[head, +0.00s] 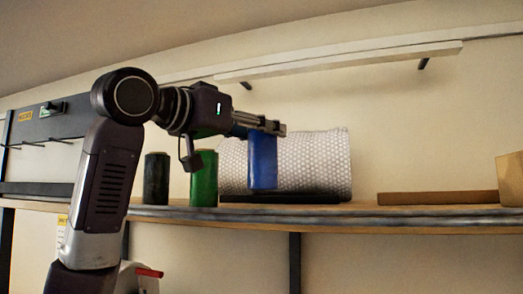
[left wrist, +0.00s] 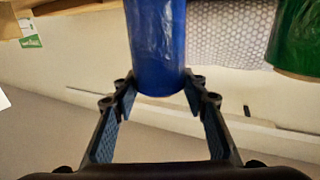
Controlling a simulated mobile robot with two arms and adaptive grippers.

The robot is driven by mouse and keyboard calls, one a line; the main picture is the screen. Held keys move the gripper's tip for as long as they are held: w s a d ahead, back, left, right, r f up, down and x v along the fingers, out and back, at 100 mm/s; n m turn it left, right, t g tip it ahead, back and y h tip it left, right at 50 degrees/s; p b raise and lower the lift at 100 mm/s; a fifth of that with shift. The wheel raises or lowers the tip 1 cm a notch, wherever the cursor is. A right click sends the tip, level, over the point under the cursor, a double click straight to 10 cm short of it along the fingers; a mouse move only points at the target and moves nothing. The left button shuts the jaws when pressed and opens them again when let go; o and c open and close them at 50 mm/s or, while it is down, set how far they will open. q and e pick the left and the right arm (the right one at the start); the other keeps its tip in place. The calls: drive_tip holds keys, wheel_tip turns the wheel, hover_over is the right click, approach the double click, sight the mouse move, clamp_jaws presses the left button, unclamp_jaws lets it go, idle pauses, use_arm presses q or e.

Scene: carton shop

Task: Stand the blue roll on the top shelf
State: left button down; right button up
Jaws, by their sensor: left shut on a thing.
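The blue roll (head: 262,162) is upright in the head view, with its upper end between the fingers of my left gripper (head: 268,127). My left gripper is shut on it. In the left wrist view the blue roll (left wrist: 158,45) shows between the two fingers (left wrist: 158,95). Its lower end is close to the level of the top shelf (head: 350,213), in front of a bubble-wrap roll. I cannot tell whether it touches the shelf. My right gripper is not in view.
A green roll (head: 204,180) and a dark roll (head: 156,180) stand left of the blue roll. The bubble-wrap roll (head: 315,165) lies behind it. A flat brown piece (head: 437,198) and a carton (head: 511,178) are at right. Bare shelf shows between bubble wrap and brown piece.

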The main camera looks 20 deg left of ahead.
sight(252, 148)
use_arm(q)
wheel_tip(252, 148, down, 3)
drive_tip(key=shift+d+r, duration=0.1)
drive_tip(key=shift+f, duration=0.35)
drive_tip(key=c, duration=1.2)
unclamp_jaws()
drive_tip(key=shift+f, duration=0.1)
drive_tip(key=b+v, duration=0.4)
drive_tip(key=v, duration=0.8)
drive_tip(key=shift+b, duration=0.35)
